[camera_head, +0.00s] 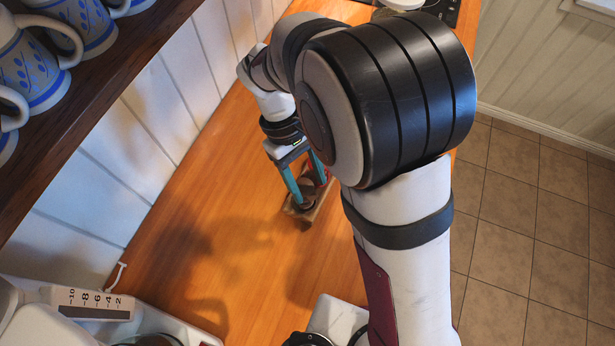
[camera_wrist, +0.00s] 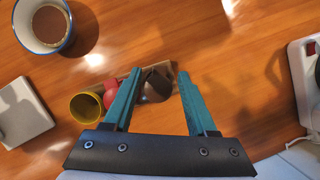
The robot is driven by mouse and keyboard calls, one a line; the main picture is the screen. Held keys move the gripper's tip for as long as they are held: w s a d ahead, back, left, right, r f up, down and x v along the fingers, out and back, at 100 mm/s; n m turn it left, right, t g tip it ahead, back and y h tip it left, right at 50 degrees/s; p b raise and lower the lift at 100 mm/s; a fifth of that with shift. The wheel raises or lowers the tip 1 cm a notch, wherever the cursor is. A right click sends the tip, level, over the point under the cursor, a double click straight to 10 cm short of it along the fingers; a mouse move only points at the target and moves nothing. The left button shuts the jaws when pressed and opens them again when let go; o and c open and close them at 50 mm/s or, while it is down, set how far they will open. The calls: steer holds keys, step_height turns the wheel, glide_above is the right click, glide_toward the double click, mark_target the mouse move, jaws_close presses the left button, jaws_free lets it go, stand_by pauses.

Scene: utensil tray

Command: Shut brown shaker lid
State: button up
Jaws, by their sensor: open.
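A dark brown rounded shaker (camera_wrist: 155,86) shows between the fingers in the wrist view, on a small wooden tray (camera_wrist: 174,70). In the head view the tray (camera_head: 303,216) lies on the counter beneath my gripper (camera_head: 311,192), with a brown shape between the teal fingers. My gripper (camera_wrist: 160,73) is open, its fingers pointing at the tray, one on either side of the brown shaker. I cannot tell whether the fingers touch it. The lid is too small and shaded to tell how it stands.
Beside the brown shaker are a red item (camera_wrist: 110,92) and a round yellow item (camera_wrist: 86,107). A blue-rimmed mug (camera_wrist: 65,45) stands farther left in the wrist view. A shelf with several blue-patterned mugs (camera_head: 28,72) overhangs at left. The counter (camera_head: 235,205) left of the tray is clear.

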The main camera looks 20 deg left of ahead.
steer(key=v, duration=1.5)
steer(key=shift+a+r, duration=0.2)
steer(key=shift+r, duration=0.15)
steer(key=d+r+m+y, duration=0.2)
steer(key=d+m, duration=0.3)
steer(key=d, duration=0.6)
steer(key=s+d+f+m+t+y, duration=0.1)
steer(key=s+d+f+m+y, duration=0.2)
steer(key=s+d+m, duration=0.9)
step_height(320, 180, down, 4)
steer(key=shift+s+r+m+t+y, duration=0.15)
steer(key=shift+s+m+t+y, duration=0.2)
steer(key=shift+m, duration=0.35)
